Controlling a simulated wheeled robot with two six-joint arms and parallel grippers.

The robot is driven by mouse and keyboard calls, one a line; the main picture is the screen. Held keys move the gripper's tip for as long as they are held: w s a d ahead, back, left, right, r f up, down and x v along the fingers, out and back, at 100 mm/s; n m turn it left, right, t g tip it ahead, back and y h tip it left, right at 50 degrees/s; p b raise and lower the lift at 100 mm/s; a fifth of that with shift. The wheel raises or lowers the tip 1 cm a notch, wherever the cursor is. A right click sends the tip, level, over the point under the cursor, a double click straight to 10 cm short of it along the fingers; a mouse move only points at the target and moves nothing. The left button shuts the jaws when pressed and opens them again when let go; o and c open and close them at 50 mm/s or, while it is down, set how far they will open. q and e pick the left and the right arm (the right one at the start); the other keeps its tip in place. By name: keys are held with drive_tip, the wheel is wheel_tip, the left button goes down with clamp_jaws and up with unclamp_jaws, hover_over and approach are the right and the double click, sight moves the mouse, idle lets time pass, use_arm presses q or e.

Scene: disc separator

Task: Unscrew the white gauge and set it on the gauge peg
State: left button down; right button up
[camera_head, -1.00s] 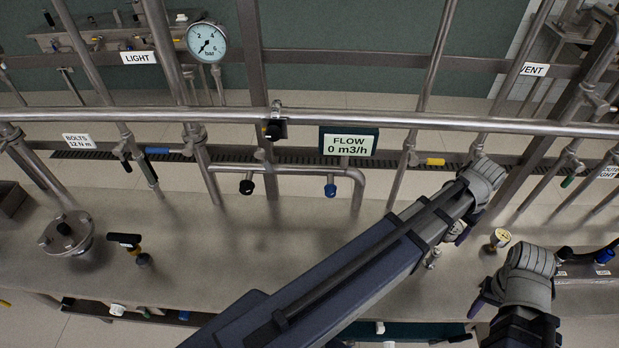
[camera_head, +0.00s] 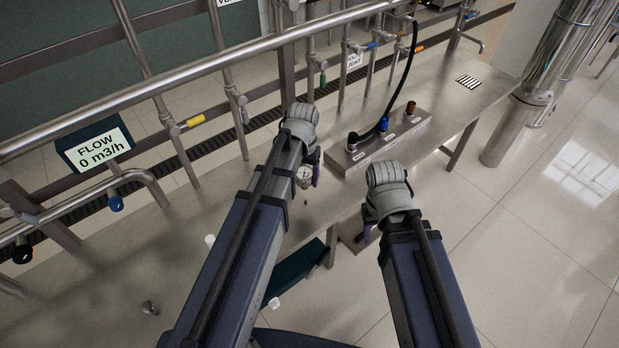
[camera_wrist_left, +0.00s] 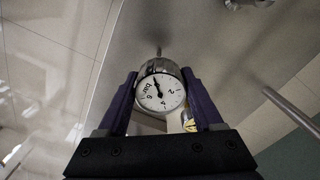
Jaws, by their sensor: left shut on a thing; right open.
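The white gauge (camera_wrist_left: 161,92), a round dial in a metal case, sits between the purple fingers of my left gripper (camera_wrist_left: 163,98) in the left wrist view. The gripper is shut on it. In the head view, the gauge (camera_head: 304,176) shows below my left gripper (camera_head: 308,172), above the bench. A small metal fitting (camera_head: 150,308) stands bare on the bench. My right gripper (camera_head: 369,226) is open and empty near the bench's front edge. I cannot clearly identify the gauge peg.
A metal socket box (camera_head: 380,142) with a black hose stands right of my left gripper. The horizontal rail (camera_head: 180,80) and upright pipes run behind the bench (camera_head: 455,95). The bench's right part is mostly clear. The FLOW display (camera_head: 95,150) is at the left.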

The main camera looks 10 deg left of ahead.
sight(305, 189)
use_arm(q)
drive_tip(key=shift+w+d+f, duration=0.1)
drive_tip(key=shift+d, duration=0.1)
drive_tip(key=shift+a, duration=0.15)
drive_tip(key=shift+f, duration=0.1)
wheel_tip(305, 189, down, 5)
drive_tip(key=b, duration=0.5)
drive_tip(key=shift+f+b, duration=0.2)
drive_tip(key=shift+b, duration=0.1)
drive_tip(key=shift+f+b, duration=0.7)
idle(0.5)
drive_tip(key=shift+f+b, duration=0.8)
drive_tip(key=shift+f, duration=0.05)
unclamp_jaws()
